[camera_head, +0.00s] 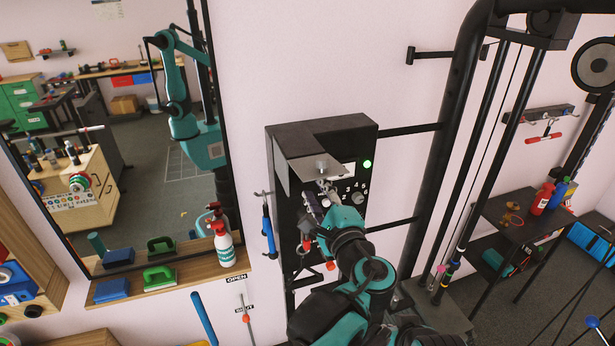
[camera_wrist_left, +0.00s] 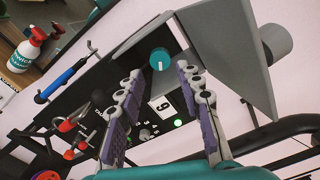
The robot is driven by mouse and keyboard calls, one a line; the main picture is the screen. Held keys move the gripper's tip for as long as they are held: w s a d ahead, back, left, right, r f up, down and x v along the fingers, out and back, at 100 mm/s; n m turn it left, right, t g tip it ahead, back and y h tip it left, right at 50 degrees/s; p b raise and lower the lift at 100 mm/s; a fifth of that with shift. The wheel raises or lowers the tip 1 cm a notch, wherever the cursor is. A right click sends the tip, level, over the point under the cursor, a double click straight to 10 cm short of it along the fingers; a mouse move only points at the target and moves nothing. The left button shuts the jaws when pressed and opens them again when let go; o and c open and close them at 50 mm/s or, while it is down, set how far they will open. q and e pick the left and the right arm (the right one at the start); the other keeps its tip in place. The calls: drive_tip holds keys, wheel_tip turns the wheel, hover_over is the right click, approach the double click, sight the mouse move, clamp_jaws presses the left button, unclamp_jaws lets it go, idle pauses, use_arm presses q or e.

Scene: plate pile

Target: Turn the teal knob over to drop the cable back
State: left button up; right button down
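The teal knob (camera_wrist_left: 160,60) sits on the dark panel (camera_wrist_left: 112,70) in the left wrist view, with a pale pointer line on its face. In the head view the knob is hidden around the grey plate (camera_head: 318,168) and my gripper. My left gripper (camera_wrist_left: 160,74) is open, its two purple-padded fingers apart on either side of the knob's line of view. Whether the pads touch the knob I cannot tell. In the head view the gripper (camera_head: 318,197) is at the front of the black box (camera_head: 290,142). My right gripper is not in view.
A grey plate (camera_wrist_left: 232,50) juts out close to the fingers. A green light (camera_head: 367,163) and a numbered dial (camera_head: 357,198) are on the box. A blue-handled tool (camera_head: 267,232) hangs at its left; a spray bottle (camera_head: 221,243) stands on the ledge.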

use_arm(q)
drive_tip(key=v, duration=0.4)
idle(0.3)
drive_tip(key=s+a+f+n+g+b, duration=0.2)
drive_tip(key=a+f+n+g+b, duration=0.25)
drive_tip(key=a+f, duration=0.6)
drive_tip(key=s+a+f+n+g+b, duration=0.35)
drive_tip(key=a+f+b, duration=0.35)
drive_tip(key=f, duration=0.6)
drive_tip(key=s+a+f+n+h+b, duration=0.1)
drive_tip(key=s+f+n+h+b, duration=0.1)
drive_tip(key=f, duration=0.4)
drive_tip(key=s+a+f+n+g+h+b, duration=0.1)
drive_tip(key=s+f+n+b, duration=0.2)
drive_tip(key=s+f+n, duration=0.2)
drive_tip(key=s+a+f+n+g+h+b, duration=0.1)
drive_tip(key=s+a+f+n+h+b, duration=0.1)
drive_tip(key=f, duration=0.5)
drive_tip(key=shift+s+f+n+h+b, duration=0.3)
drive_tip(key=shift+s+n+b, duration=0.4)
drive_tip(key=shift+n, duration=0.2)
drive_tip(key=shift+a, duration=0.1)
